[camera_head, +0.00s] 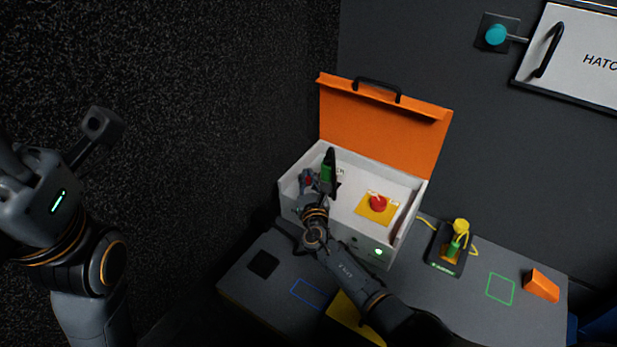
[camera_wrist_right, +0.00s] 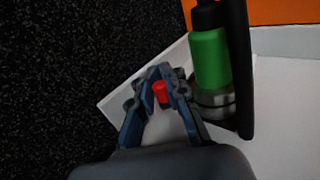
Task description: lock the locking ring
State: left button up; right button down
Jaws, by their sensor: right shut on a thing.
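A green connector with a black top (camera_head: 327,172) stands in the left part of the open case (camera_head: 398,236); it also shows in the right wrist view (camera_wrist_right: 210,58). A grey metal ring (camera_wrist_right: 215,101) sits around its base, partly hidden by a black upright bar (camera_wrist_right: 244,70). My right gripper (camera_head: 308,181) is inside the case, just left of the connector. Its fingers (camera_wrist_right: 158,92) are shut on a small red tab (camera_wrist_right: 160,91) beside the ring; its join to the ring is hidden. My left gripper (camera_head: 90,135) is raised at the far left, away from the case; its jaw opening is unclear.
The orange lid (camera_head: 382,123) stands open behind. A red knob on a yellow plate (camera_head: 377,204) sits right of my gripper. A yellow-cabled connector on a black base (camera_head: 447,261) and an orange wedge (camera_head: 541,285) stand right on the table. A dark wall (camera_head: 220,90) is close at left.

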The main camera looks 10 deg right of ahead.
jog(key=c, duration=1.6)
grip_release()
jog(key=shift+c, duration=0.2)
jog(key=shift+s+a, duration=0.1)
jog(key=s+a, duration=0.1)
jog(key=s, duration=1)
jog(key=shift+s, duration=0.4)
